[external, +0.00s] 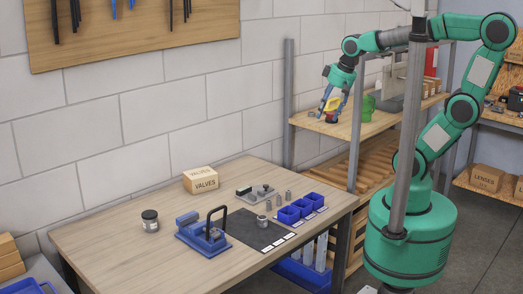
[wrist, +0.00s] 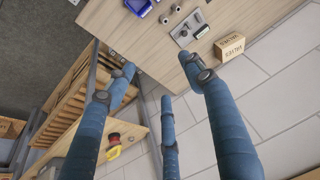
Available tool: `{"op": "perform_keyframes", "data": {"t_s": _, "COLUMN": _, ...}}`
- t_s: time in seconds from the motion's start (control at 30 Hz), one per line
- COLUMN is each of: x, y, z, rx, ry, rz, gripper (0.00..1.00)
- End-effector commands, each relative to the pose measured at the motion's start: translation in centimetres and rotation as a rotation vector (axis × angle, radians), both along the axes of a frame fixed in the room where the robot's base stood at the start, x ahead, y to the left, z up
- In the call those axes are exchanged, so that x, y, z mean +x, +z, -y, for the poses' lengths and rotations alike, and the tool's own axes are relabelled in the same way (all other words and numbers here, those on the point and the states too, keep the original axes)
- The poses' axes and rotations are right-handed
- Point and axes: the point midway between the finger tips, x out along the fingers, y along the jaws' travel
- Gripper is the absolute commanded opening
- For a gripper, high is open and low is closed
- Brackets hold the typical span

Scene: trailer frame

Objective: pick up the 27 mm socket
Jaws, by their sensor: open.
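Small grey metal cylinders that look like sockets stand on the workbench (external: 110,240). One (external: 262,220) is on the dark mat, and others (external: 268,205) stand beside the blue bins. I cannot read their sizes, so I cannot tell which is the 27 mm socket. The wrist view also shows small cylinders (wrist: 164,18) near its top edge. My gripper (external: 335,100) is raised by the shelf, well away from the bench cylinders. In the wrist view its blue fingers (wrist: 166,80) are spread, with nothing between them.
Blue bins (external: 303,208), a blue fixture with a black handle (external: 200,236), a dark-lidded jar (external: 150,224) and a VALVES box (external: 201,183) stand on the bench. A red and yellow item (wrist: 115,146) lies on the wooden shelf. The bench's front left is clear.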

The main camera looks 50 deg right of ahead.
Motion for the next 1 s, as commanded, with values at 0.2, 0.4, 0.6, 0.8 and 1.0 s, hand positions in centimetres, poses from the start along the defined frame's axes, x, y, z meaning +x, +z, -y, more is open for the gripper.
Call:
{"op": "perform_keyframes", "data": {"t_s": 0.2, "x": 4.1, "y": -3.5, "z": -6.3, "rx": 0.010, "ry": 0.039, "rz": -0.102, "gripper": 0.53}}
{"op": "perform_keyframes", "data": {"t_s": 0.4, "x": 6.5, "y": -7.9, "z": -12.7, "rx": 0.002, "ry": 0.065, "rz": -0.188, "gripper": 0.53}}
{"op": "perform_keyframes", "data": {"t_s": 0.6, "x": 7.4, "y": -13.5, "z": -19.5, "rx": -0.021, "ry": 0.088, "rz": -0.269, "gripper": 0.53}}
{"op": "perform_keyframes", "data": {"t_s": 0.8, "x": 6.8, "y": -19.2, "z": -25.4, "rx": -0.053, "ry": 0.104, "rz": -0.333, "gripper": 0.53}}
{"op": "perform_keyframes", "data": {"t_s": 1.0, "x": 5.8, "y": -22.7, "z": -28.6, "rx": -0.075, "ry": 0.109, "rz": -0.365, "gripper": 0.53}}
